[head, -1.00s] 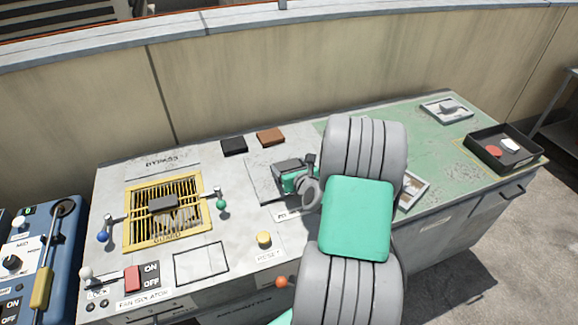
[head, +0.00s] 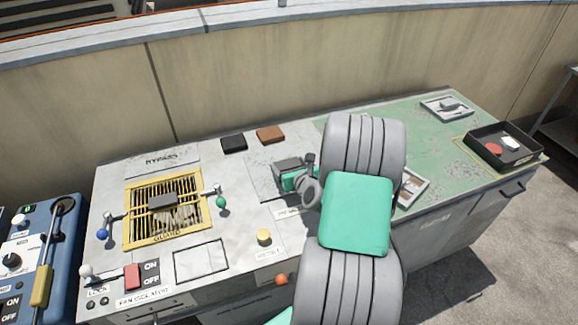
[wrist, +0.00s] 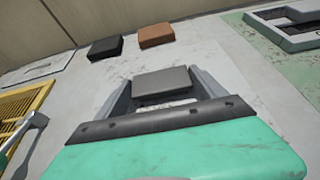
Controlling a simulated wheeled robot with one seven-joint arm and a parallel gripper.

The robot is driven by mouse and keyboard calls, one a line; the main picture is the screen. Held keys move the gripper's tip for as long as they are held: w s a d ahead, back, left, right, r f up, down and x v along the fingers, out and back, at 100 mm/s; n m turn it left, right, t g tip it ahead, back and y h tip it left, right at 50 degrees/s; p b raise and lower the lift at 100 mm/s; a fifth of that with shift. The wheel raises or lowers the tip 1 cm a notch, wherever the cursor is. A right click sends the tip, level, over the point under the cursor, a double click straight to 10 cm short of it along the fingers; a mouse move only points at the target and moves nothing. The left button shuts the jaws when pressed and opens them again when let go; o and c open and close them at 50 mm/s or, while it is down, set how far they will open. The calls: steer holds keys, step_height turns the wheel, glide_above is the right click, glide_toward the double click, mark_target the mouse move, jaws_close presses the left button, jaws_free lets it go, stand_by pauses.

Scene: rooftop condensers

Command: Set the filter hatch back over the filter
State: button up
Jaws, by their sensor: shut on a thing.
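My gripper (head: 288,175) is at the middle of the bench, low over the worktop. In the wrist view its two grey fingers are shut on a dark grey block-shaped handle (wrist: 163,85), which appears to belong to the filter hatch. The hatch (head: 259,180) shows in the head view as a flat light grey panel left of and under my gripper. It looks flat and level with the bench top; my arm hides its right part. No filter shows. I cannot tell whether the hatch is fully seated.
Black (head: 234,144) and brown (head: 270,134) blocks lie behind my gripper. The yellow guard grille (head: 132,205), levers and a yellow button (head: 264,237) are to the left. A framed tray (head: 425,188) and a black bin (head: 474,151) are on the green right part.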

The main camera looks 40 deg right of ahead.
steer(key=o, duration=1.8)
steer(key=shift+f, duration=0.1)
